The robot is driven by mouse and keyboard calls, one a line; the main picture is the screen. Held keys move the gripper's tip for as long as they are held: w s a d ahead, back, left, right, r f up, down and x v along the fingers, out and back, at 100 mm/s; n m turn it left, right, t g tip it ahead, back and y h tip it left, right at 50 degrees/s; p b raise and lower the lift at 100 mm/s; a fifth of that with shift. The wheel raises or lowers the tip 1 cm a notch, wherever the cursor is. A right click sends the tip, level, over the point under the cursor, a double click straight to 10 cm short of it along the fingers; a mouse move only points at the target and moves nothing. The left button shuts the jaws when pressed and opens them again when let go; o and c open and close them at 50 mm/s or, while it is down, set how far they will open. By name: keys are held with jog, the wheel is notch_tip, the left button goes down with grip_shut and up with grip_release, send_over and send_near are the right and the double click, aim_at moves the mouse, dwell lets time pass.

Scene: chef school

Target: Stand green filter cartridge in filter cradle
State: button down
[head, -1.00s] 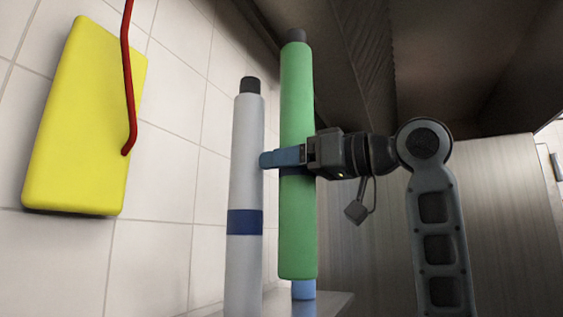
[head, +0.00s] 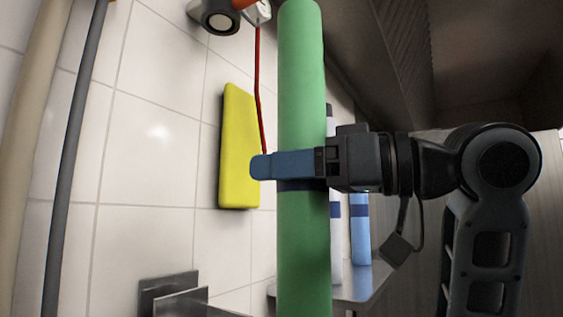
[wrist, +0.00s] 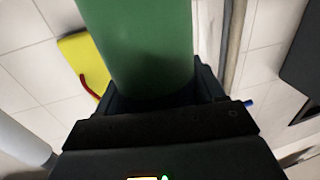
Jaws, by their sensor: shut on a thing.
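The green filter cartridge (head: 302,100) is a long upright cylinder with a dark blue band, close in front of me in the head view. My gripper (head: 285,166) is shut around it at the band and holds it upright. The wrist view also shows the green cartridge (wrist: 140,45) between the fingers. I cannot identify the filter cradle for sure; grey metal plates (head: 172,295) stand at the lower left.
A white cartridge (head: 335,240) and a blue one (head: 360,228) stand on a metal shelf (head: 375,284) behind the green cartridge. A yellow box (head: 238,150) with a red tube (head: 259,90) is on the tiled wall. Vertical pipes (head: 75,160) run along the left.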

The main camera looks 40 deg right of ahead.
jog(key=p+x, duration=0.1)
jog(key=x, duration=0.3)
jog(key=f+p+x, duration=0.1)
jog(key=x, duration=0.4)
jog(key=f+p+x, duration=0.1)
jog(key=p+x, duration=0.1)
jog(key=x, duration=0.3)
jog(key=shift+w+d, duration=0.2)
jog(key=shift+d, duration=0.2)
jog(key=shift+f, duration=0.45)
dwell(0.4)
jog(key=shift+c, duration=1.9)
grip_release()
jog(key=shift+s, duration=0.1)
jog(key=o, duration=0.3)
